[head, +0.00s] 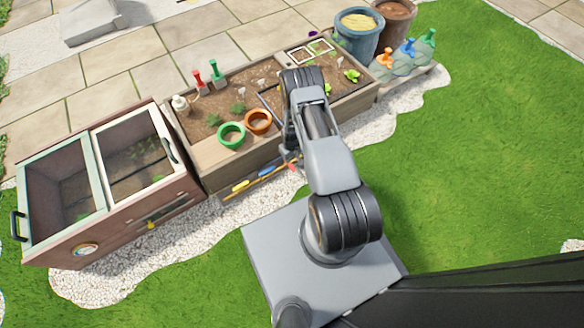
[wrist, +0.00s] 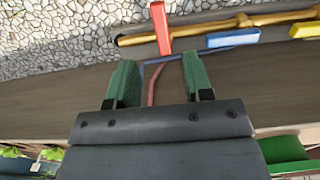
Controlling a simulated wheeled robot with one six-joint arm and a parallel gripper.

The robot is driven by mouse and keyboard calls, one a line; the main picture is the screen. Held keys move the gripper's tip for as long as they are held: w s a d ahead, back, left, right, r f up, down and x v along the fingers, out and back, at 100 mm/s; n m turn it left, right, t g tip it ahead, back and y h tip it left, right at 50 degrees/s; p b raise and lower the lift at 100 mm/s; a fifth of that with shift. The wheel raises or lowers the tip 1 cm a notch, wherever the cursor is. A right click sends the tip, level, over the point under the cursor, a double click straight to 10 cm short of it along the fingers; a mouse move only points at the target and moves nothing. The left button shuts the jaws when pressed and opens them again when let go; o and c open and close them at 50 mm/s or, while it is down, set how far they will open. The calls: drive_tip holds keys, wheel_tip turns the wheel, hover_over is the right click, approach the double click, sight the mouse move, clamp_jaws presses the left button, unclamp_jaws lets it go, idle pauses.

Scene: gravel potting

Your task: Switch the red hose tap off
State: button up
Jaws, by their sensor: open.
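The red hose tap (wrist: 161,28) is a flat red handle on a brass pipe (wrist: 210,27) in the wrist view. It stands crosswise to the pipe. The blue tap handle (wrist: 232,38) and yellow tap handle (wrist: 305,30) lie along the pipe to its right. My gripper (wrist: 159,78) has two green fingers, spread apart and empty. The red handle's near end lies just beyond the fingertips, roughly in line with the gap; I see no contact. In the head view the red handle (head: 291,166) shows small beside my arm, which hides most of the gripper.
The pipe runs along the front of a wooden planter (head: 240,160) holding pots and soil. A cold frame (head: 110,205) stands at left. White gravel (head: 190,235) borders the planter. Thin red and blue strips show between my fingers.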

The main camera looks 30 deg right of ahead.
sight(292, 167)
wheel_tip(292, 167, down, 10)
drive_tip(key=b, duration=0.3)
drive_tip(key=shift+r+b, duration=0.2)
drive_tip(key=shift+b, duration=0.1)
clamp_jaws()
